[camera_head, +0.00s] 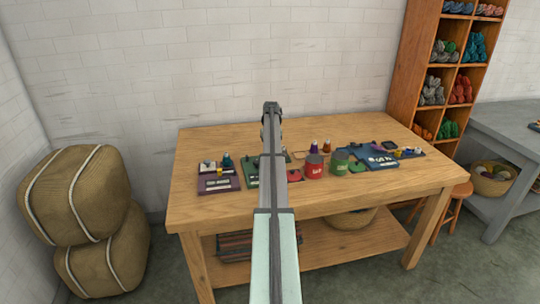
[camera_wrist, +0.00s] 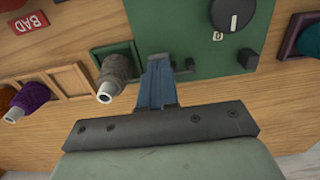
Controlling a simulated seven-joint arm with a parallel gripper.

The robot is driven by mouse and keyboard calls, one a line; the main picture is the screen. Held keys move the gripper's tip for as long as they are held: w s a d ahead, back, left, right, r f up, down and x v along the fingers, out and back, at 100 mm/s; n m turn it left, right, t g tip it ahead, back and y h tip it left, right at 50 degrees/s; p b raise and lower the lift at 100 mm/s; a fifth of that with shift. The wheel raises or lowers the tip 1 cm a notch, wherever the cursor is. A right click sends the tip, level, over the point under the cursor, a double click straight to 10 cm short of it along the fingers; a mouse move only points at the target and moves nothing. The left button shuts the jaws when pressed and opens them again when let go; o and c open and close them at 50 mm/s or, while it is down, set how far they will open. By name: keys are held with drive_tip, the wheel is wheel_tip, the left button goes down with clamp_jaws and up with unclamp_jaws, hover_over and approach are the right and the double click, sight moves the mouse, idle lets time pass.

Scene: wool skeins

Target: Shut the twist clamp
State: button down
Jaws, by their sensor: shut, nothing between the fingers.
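A green board (camera_wrist: 205,45) lies on the wooden table in the wrist view. On it, at the top of the picture, is a round black knob (camera_wrist: 232,12) with a white line, which looks like the twist clamp; its top edge is cut off. My gripper (camera_wrist: 158,62) is shut and empty, below and left of the knob and apart from it in the picture. How high the fingertips are above the board I cannot tell. In the head view, part of the green board (camera_head: 250,172) shows beside my arm, which hides the gripper and the knob.
A grey wool cone (camera_wrist: 118,72) stands close left of my fingers. A small black block (camera_wrist: 248,59) sits on the board's right side. A red BAD sign (camera_wrist: 27,20) lies at the upper left. The table's left end is clear.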

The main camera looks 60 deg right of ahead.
drive_tip(key=shift+f, duration=0.55)
idle(0.4)
drive_tip(key=shift+r, duration=3.55)
